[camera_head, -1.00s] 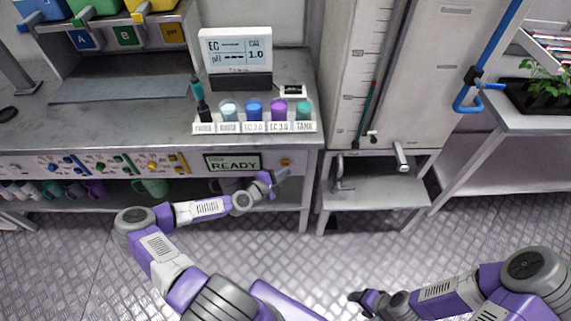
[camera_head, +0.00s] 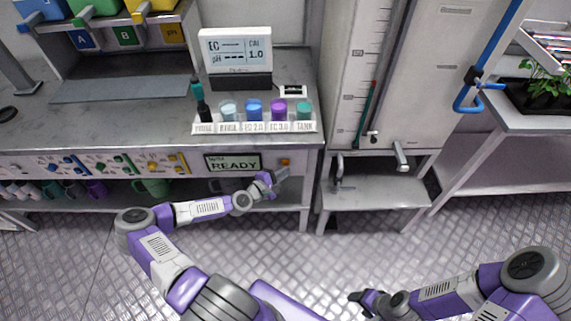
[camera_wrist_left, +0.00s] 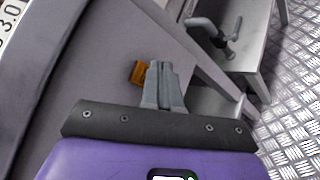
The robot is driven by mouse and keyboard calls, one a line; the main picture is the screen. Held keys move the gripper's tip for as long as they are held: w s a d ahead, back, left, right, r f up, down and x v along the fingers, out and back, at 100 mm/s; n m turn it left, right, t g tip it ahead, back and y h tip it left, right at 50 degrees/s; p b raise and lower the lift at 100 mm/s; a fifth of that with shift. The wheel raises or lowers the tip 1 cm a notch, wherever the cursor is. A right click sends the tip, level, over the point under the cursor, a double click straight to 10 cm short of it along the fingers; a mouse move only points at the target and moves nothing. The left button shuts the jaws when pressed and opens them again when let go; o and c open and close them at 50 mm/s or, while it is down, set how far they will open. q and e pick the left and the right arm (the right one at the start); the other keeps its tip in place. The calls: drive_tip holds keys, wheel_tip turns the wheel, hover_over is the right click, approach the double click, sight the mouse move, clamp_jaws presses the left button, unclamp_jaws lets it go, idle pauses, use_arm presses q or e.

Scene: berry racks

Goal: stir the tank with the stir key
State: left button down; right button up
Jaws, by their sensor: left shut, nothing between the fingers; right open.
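An orange key (camera_head: 285,162) sits on the bench front, just right of the green READY display (camera_head: 232,163); I take it as the stir key, though no label on it is readable. It also shows in the left wrist view (camera_wrist_left: 136,72), partly behind my fingers. My left gripper (camera_head: 284,173) is shut and empty, its tips just beside and below the key; I cannot tell whether they touch it. Its fingers point at the panel in the left wrist view (camera_wrist_left: 160,68). The tall pale tank (camera_head: 424,75) stands right of the bench. My right gripper (camera_head: 356,297) is open and empty, low over the floor.
A white rack (camera_head: 255,128) of labelled cups and an EC/pH meter (camera_head: 237,52) stand on the bench top. A lower stand (camera_head: 375,192) with a tap (camera_head: 338,172) is under the tank. A plant tray (camera_head: 530,103) is on the right table. The floor in front is clear.

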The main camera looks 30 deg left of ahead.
use_arm(q)
drive_tip(key=shift+w+a+b, duration=0.2)
drive_tip(key=shift+w+b, duration=0.15)
drive_tip(key=shift+w+a+b, duration=0.25)
drive_tip(key=shift+w+b, duration=0.1)
drive_tip(key=shift+w, duration=0.05)
idle(0.8)
drive_tip(key=shift+s, duration=0.15)
idle(0.3)
drive_tip(key=shift+s+d, duration=0.45)
drive_tip(key=shift+s, duration=0.2)
drive_tip(key=shift+s+p, duration=0.1)
drive_tip(key=shift+p, duration=0.2)
drive_tip(key=s+d, duration=0.1)
drive_tip(key=s, duration=0.1)
drive_tip(key=s+d+p, duration=0.1)
drive_tip(key=s, duration=0.1)
drive_tip(key=shift+d, duration=0.3)
